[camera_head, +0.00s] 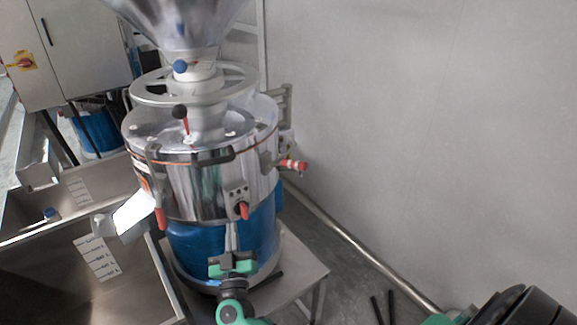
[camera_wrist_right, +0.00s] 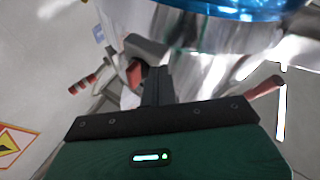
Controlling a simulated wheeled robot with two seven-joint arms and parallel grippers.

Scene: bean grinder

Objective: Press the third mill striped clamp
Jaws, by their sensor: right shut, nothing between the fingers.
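The mill (camera_head: 205,180) is a shiny steel drum on a blue base. It carries red clamp handles: one at the front (camera_head: 243,210), one sticking out at right (camera_head: 293,165) and one at left (camera_head: 160,218). My right gripper (camera_head: 232,232) is shut and empty, its fingers pointing up just below the front clamp. In the right wrist view the shut fingers (camera_wrist_right: 157,82) are beside the front red clamp (camera_wrist_right: 135,73); I cannot tell whether they touch. Striped handles also show there at left (camera_wrist_right: 82,85) and right (camera_wrist_right: 262,87). My left gripper is not in view.
A steel hopper (camera_head: 180,20) rises above the mill. A steel sink (camera_head: 90,275) stands at left, below the mill's spout (camera_head: 130,215). A grey wall (camera_head: 430,120) and a floor-level pipe (camera_head: 360,245) are at right. A cabinet (camera_head: 80,50) stands behind.

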